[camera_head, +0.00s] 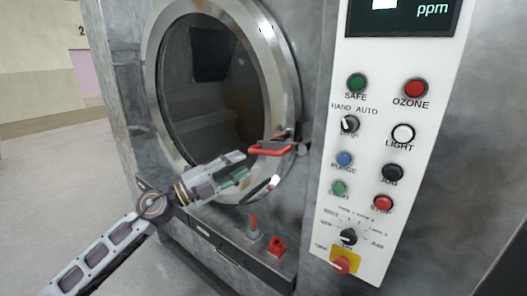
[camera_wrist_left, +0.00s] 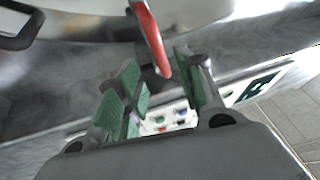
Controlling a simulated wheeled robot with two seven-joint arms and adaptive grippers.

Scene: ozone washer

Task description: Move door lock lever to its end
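The door lock lever (camera_head: 270,149) has a red handle and sits at the right rim of the round door (camera_head: 215,85). My left gripper (camera_head: 243,168) reaches in from the lower left, just below and left of the red handle. In the left wrist view the red lever (camera_wrist_left: 151,38) comes down from the top, and its end lies near the gap between the green-padded fingers. The left gripper (camera_wrist_left: 158,78) is open there, with a wide gap between its pads. I cannot tell whether the lever touches a finger. My right gripper is not in view.
A white control panel (camera_head: 395,140) with buttons and knobs stands right of the door. A small red lever (camera_head: 253,225) and a red fitting (camera_head: 277,246) sit on the ledge below. Open floor (camera_head: 60,190) lies left of the machine.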

